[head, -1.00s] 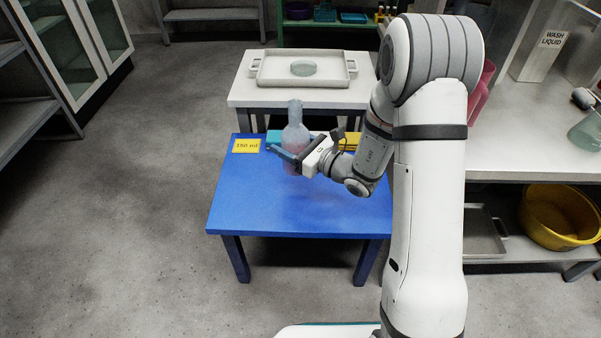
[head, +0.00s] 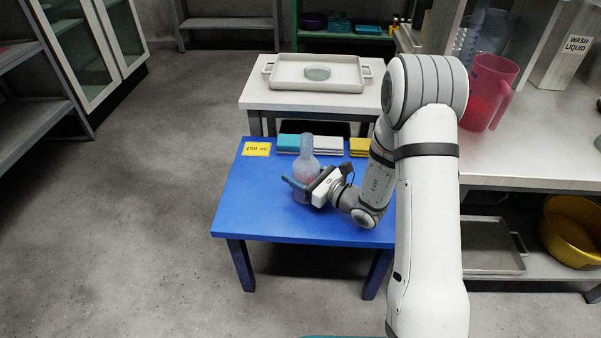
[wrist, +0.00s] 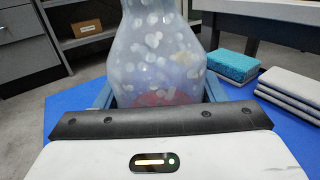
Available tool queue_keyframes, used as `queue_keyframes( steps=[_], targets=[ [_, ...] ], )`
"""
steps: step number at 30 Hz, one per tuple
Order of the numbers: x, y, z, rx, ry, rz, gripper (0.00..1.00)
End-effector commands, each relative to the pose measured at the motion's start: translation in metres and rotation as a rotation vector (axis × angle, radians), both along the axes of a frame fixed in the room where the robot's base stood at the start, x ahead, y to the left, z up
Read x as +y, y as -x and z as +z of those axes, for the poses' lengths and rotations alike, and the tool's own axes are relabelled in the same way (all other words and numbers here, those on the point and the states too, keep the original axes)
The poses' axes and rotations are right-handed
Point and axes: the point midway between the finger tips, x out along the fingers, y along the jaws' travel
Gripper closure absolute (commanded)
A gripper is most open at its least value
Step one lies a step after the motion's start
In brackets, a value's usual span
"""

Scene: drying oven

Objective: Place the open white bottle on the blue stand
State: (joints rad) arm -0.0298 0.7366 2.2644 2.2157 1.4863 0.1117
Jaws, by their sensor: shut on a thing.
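The bottle (head: 305,163) is pale, translucent and flask-shaped, with a narrow neck, a pinkish lower part and no cap that I can see. It is upright over the middle of the blue stand (head: 250,205), a low blue table. My gripper (head: 297,190) is shut on the bottle's lower body from the right. In the wrist view the bottle (wrist: 155,50) fills the space between the fingers and shows white spots. Its base is hidden by my gripper, so I cannot tell whether it touches the blue top.
A yellow "150 ml" card (head: 257,149), a teal sponge (head: 288,142), white pads (head: 328,146) and a yellow pad (head: 359,147) lie along the stand's back edge. Behind stands a white table with a tray (head: 345,84). A pink jug (head: 488,92) is on the right bench. The stand's front left is clear.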

Motion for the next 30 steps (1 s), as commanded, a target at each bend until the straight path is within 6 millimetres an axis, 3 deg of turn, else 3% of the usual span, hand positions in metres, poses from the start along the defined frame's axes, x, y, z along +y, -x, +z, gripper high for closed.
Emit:
queue_keyframes(
  steps=[1,2,9,20,30],
  targets=[
    [0.0,0.0,-0.003,-0.001,-0.001,0.0,0.67],
    [0.0,0.0,-0.003,0.0,0.0,0.0,0.36],
    [-0.001,0.0,-0.002,0.001,0.0,-0.001,0.16],
    [-0.003,0.001,0.002,0.001,0.0,-0.003,0.15],
    [-0.06,0.04,0.003,0.005,0.0,-0.008,0.15]
  ],
)
